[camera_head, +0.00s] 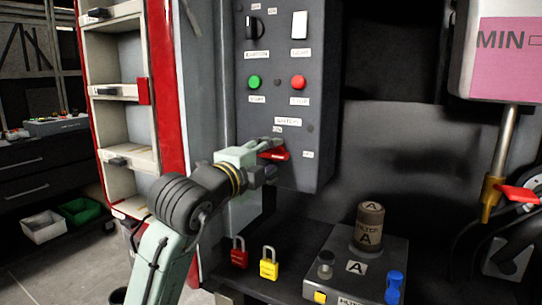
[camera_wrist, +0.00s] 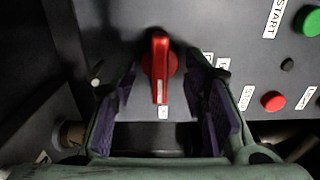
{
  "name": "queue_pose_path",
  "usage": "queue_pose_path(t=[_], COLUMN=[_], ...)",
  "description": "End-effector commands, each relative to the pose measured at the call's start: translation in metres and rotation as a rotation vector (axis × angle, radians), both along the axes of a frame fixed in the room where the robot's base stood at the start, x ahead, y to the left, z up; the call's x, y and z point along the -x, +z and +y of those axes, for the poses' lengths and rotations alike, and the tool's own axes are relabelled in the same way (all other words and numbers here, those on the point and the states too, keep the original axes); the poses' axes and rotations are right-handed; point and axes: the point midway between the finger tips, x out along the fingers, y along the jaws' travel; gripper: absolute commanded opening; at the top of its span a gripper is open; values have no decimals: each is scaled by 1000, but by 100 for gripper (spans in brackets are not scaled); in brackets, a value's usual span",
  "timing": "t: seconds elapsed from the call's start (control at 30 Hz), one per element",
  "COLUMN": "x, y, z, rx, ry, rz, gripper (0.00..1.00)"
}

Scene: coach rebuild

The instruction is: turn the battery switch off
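The battery switch is a red rotary handle (camera_head: 276,154) low on the front of the grey control panel (camera_head: 320,60). In the wrist view the red handle (camera_wrist: 160,66) stands lengthwise in the picture, its end close to a small white label (camera_wrist: 163,112). My gripper (camera_head: 264,158) is at the switch, reaching in from the left in the head view. In the wrist view my gripper (camera_wrist: 163,88) is open, with one purple-padded finger on each side of the handle. Gaps show between handle and pads. Small labels near the switch are too blurred to read.
Above the switch are a green button (camera_head: 254,82), a red button (camera_head: 298,82) and a black knob (camera_head: 254,27). Below lie a red padlock (camera_head: 239,257), a yellow padlock (camera_head: 268,266) and a filter (camera_head: 369,228) on a bench. A red-edged shelf (camera_head: 165,80) stands left.

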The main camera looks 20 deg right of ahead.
Motion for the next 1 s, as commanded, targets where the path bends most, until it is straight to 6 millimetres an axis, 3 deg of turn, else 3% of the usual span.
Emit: queue_pose_path(t=[0.7,1.0], x=[51,59], y=[0,0], z=[52,60], rx=[1,0], ry=[2,1], rz=[-2,0], gripper=[40,40])
